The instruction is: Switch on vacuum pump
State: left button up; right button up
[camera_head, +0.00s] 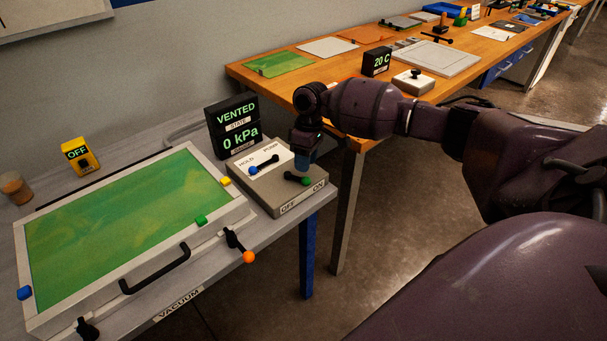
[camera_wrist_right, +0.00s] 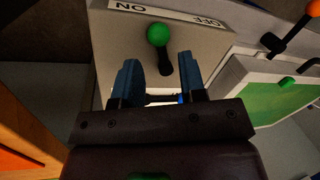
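The grey control box (camera_head: 268,192) on the near bench has HOLD and PUMP labels on top and OFF and ON on its front edge. Its green-knobbed lever (camera_head: 305,181) points toward that edge, roughly between the two words. The lever also shows in the right wrist view (camera_wrist_right: 158,36). A blue-knobbed lever (camera_head: 264,164) sits on the HOLD side. My right gripper (camera_head: 303,162) is above the box. In the wrist view its blue fingers (camera_wrist_right: 160,82) are apart with nothing held, and the green lever shows beyond them. My left gripper is not in view.
Black displays (camera_head: 234,125) behind the box read VENTED and 0 kPa. A green-topped vacuum chamber (camera_head: 175,278) with clamps and handle lies left of the box. A yellow box (camera_head: 80,155) reads OFF. A wooden bench (camera_head: 400,110) stands behind, across a gap.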

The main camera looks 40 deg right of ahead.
jog(key=shift+s+a+f, duration=0.1)
jog(key=shift+a+f, duration=0.1)
jog(key=shift+f, duration=0.9)
jog(key=shift+s+a+f, duration=0.1)
jog(key=shift+a+f, duration=0.05)
jog(key=shift+f, duration=0.95)
jog(key=c, duration=0.6)
jog(key=shift+w+d+n, duration=0.2)
jog(key=shift+n, duration=0.35)
jog(key=shift+w+d+n, duration=0.15)
jog(key=shift+n, duration=0.4)
jog(key=o, duration=0.6)
notch_tip(320, 180, up, 11)
jog(key=w+d, duration=0.1)
jog(key=shift+w+d+f+p, duration=0.2)
jog(key=shift+d+p, duration=0.15)
jog(key=shift+p, duration=0.1)
